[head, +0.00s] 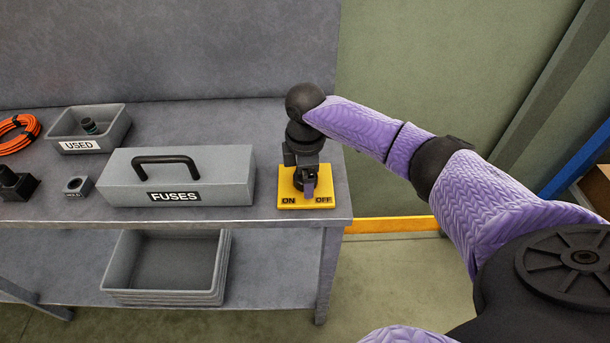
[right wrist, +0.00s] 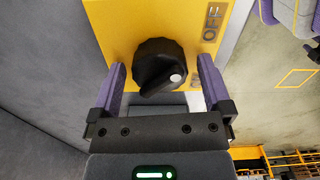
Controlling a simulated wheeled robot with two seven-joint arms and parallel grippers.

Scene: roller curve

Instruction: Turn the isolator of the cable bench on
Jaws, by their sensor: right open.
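The isolator is a yellow plate (head: 287,203) at the right end of the grey bench, labelled ON at left and OFF at right. Its black rotary knob (right wrist: 158,62) shows in the right wrist view, with a white mark toward its lower right. My right gripper (right wrist: 161,66) is open, pointing down over the plate, with one purple finger on each side of the knob and gaps between. In the head view the gripper (head: 308,187) mostly hides the knob.
A grey FUSES box (head: 225,170) with a black handle stands left of the plate. Farther left are a USED bin (head: 107,131), an orange cable coil (head: 17,136) and small black parts. Grey trays (head: 112,272) sit on the lower shelf. The bench's right edge is close to the plate.

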